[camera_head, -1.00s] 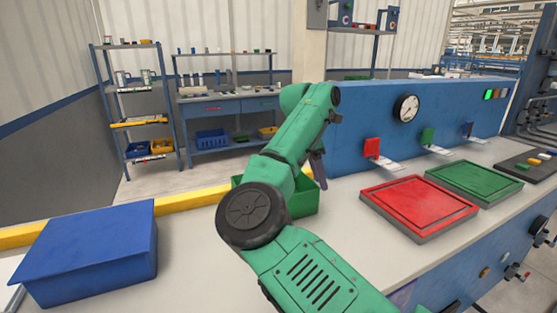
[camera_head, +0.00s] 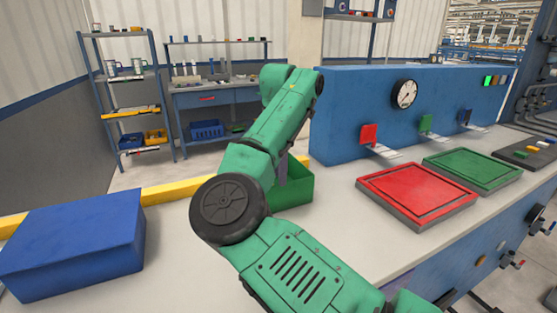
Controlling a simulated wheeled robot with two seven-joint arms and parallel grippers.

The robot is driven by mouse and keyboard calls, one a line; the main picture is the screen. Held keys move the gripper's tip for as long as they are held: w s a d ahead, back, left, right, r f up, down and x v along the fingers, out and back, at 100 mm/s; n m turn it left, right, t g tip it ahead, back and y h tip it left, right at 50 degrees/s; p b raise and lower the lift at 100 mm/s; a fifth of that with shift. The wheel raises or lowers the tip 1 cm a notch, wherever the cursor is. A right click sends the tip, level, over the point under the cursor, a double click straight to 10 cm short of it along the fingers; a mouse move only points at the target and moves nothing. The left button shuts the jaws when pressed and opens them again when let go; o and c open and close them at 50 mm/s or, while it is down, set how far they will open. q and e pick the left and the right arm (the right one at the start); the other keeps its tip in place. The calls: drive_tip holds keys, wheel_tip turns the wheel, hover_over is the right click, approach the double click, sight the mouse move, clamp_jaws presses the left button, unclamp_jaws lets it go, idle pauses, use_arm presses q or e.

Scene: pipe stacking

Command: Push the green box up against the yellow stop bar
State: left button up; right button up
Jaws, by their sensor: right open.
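The green box (camera_head: 297,186) is an open-topped bin on the pale bench, near its back edge. My green right arm crosses in front of it and hides its left part. The yellow stop bar (camera_head: 165,193) runs along the back edge of the bench, behind the box. The arm hides much of where the two come close, so I cannot tell whether they touch. My right gripper (camera_head: 283,171) is open, mostly hidden behind my arm, with a dark part showing at the box's opening. Contact with the box is unclear. My left gripper is not in view.
A blue box (camera_head: 75,245) sits on the bench at the left. A red tray (camera_head: 417,196) and a green tray (camera_head: 472,170) lie to the right. A blue panel (camera_head: 350,115) with a gauge stands behind them. The bench between the green box and red tray is clear.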

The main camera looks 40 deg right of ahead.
sight(279, 200)
wheel_tip(279, 200, down, 9)
drive_tip(key=shift+f+b, duration=0.1)
drive_tip(key=shift+b, duration=0.25)
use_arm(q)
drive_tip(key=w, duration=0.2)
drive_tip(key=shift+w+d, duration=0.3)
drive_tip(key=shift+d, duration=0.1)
use_arm(e)
drive_tip(key=shift+c, duration=0.3)
clamp_jaws()
idle(0.4)
drive_tip(key=shift+o, duration=0.3)
unclamp_jaws()
